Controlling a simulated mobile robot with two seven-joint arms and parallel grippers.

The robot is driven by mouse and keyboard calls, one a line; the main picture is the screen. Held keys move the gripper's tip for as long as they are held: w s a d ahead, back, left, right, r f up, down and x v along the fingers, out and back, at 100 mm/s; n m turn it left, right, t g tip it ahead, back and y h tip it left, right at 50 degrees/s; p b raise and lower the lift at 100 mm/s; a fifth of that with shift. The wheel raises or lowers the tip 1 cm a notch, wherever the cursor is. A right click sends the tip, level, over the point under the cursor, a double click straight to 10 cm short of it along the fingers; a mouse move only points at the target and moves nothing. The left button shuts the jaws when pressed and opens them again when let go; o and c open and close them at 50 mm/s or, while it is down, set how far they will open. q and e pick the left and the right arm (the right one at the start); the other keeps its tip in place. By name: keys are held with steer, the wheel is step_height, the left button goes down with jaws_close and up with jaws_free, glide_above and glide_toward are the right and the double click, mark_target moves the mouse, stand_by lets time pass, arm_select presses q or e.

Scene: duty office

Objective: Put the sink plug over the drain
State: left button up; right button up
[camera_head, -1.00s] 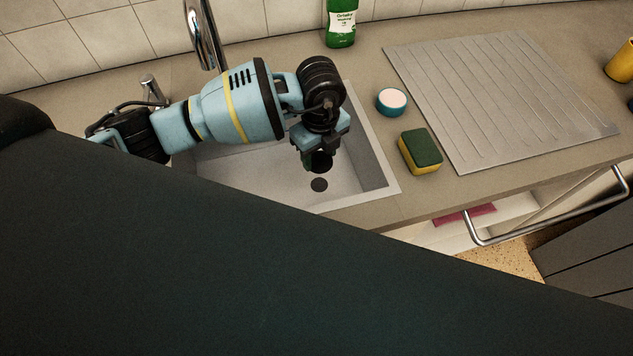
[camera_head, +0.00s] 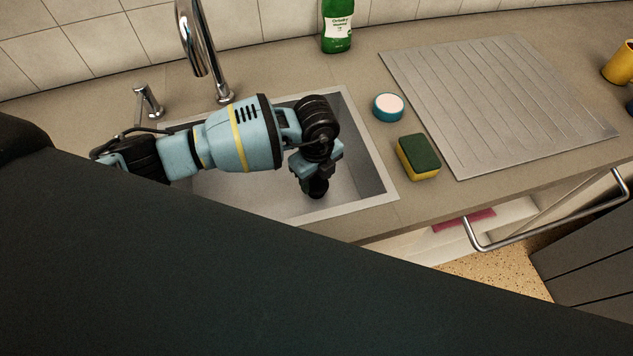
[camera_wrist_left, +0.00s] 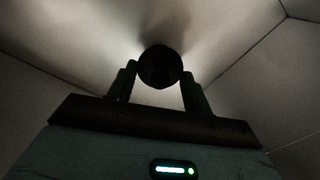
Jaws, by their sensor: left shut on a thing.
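My left gripper (camera_head: 317,180) is inside the sink (camera_head: 368,200), low over its floor. It is shut on the dark round sink plug (camera_head: 317,188). In the left wrist view the plug (camera_wrist_left: 160,67) is a dark disc between the two fingertips (camera_wrist_left: 160,80), with the pale sink floor behind it. The drain is not visible now; the gripper and plug cover that part of the floor in the head view. I cannot tell whether the plug touches the sink floor. My right gripper is not in view.
A chrome tap (camera_head: 200,50) stands behind the sink. To the right are a green-and-yellow sponge (camera_head: 418,157), a small blue-rimmed round pot (camera_head: 388,106) and a ribbed draining board (camera_head: 490,100). A green bottle (camera_head: 337,27) stands at the back. A drawer below the counter is open.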

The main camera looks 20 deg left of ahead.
mark_target(316, 179)
arm_select(q)
step_height(316, 179, down, 3)
steer(key=shift+r, duration=0.1)
steer(key=shift+f, duration=0.2)
jaws_close()
steer(key=o, duration=1)
jaws_free()
steer(key=shift+s, duration=0.1)
step_height(316, 179, up, 7)
steer(key=shift+f+p, duration=0.1)
steer(key=shift+p, duration=0.2)
steer(key=shift+r, duration=0.45)
